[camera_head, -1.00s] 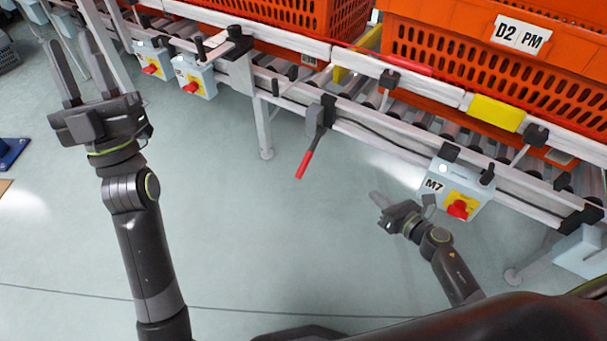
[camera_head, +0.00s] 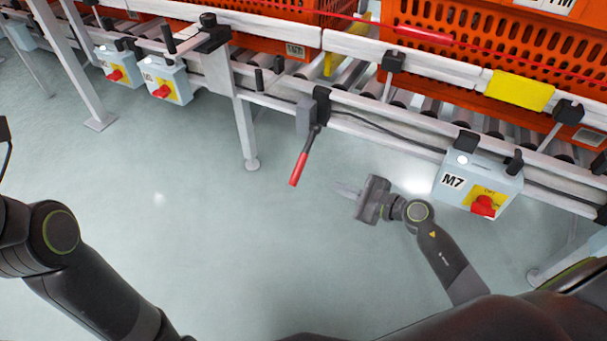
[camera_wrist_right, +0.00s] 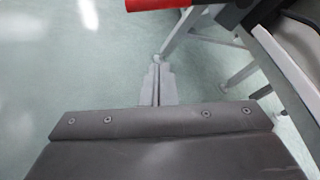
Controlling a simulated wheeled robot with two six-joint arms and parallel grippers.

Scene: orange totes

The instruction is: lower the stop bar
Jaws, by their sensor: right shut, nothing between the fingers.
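A lever with a red grip (camera_head: 299,168) hangs from a grey bracket (camera_head: 306,117) on the conveyor's side rail, tilted down and to the left. Its red grip also crosses the top of the right wrist view (camera_wrist_right: 160,4). A yellow bar (camera_head: 330,62) shows partly between the two orange totes; I cannot tell for sure that it is the stop bar. My right gripper (camera_head: 340,188) is shut and empty, to the right of the red grip and slightly lower, apart from it. Its closed fingers show in the wrist view (camera_wrist_right: 158,72). My left gripper is out of view.
An orange tote (camera_head: 480,45) stands on the roller conveyor, with another tote (camera_head: 270,10) to its left. A grey M7 switch box (camera_head: 478,185) with a red knob hangs right of my right gripper. A conveyor leg (camera_head: 246,135) stands left of the lever. The floor in front is clear.

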